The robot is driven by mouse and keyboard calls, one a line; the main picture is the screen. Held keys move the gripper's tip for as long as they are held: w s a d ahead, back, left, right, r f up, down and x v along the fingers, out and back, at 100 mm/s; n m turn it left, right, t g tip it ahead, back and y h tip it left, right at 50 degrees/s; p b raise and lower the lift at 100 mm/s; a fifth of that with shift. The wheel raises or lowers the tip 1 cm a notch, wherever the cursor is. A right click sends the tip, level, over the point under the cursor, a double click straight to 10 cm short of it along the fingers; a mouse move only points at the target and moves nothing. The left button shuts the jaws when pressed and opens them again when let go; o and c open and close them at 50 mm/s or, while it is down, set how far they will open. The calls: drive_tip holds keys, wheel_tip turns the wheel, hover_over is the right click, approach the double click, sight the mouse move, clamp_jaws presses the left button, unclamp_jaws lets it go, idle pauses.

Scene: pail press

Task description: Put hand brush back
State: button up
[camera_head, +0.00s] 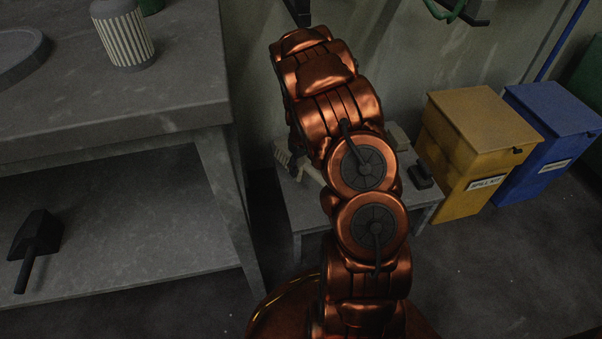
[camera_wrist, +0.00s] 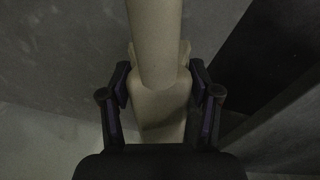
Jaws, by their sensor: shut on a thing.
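My gripper (camera_wrist: 161,97) shows in the wrist view with its two dark fingers closed around a beige thing, which I take to be the hand brush (camera_wrist: 158,45). Its rounded handle runs up out of the top of the view, and a wider pale part lies between the fingers. My arm hides the gripper and most of the brush there.
A grey workbench (camera_head: 190,95) stands left, with a striped canister (camera_head: 126,35) on top. A dark dustpan (camera_head: 36,236) lies on its lower shelf (camera_head: 145,240). A small dark object (camera_head: 420,175) sits on the low table. Yellow (camera_head: 475,150) and blue (camera_head: 555,125) bins stand right. Floor at lower right is clear.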

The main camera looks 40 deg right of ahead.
sight(301, 159)
wheel_tip(301, 159, down, 3)
drive_tip(key=shift+r+b, duration=0.15)
drive_tip(key=shift+b, duration=0.2)
drive_tip(key=o, duration=1)
wheel_tip(301, 159, up, 12)
drive_tip(key=p, duration=0.3)
drive_tip(key=shift+r+p, duration=0.1)
drive_tip(key=shift+p, duration=0.2)
drive_tip(key=shift+a, duration=0.1)
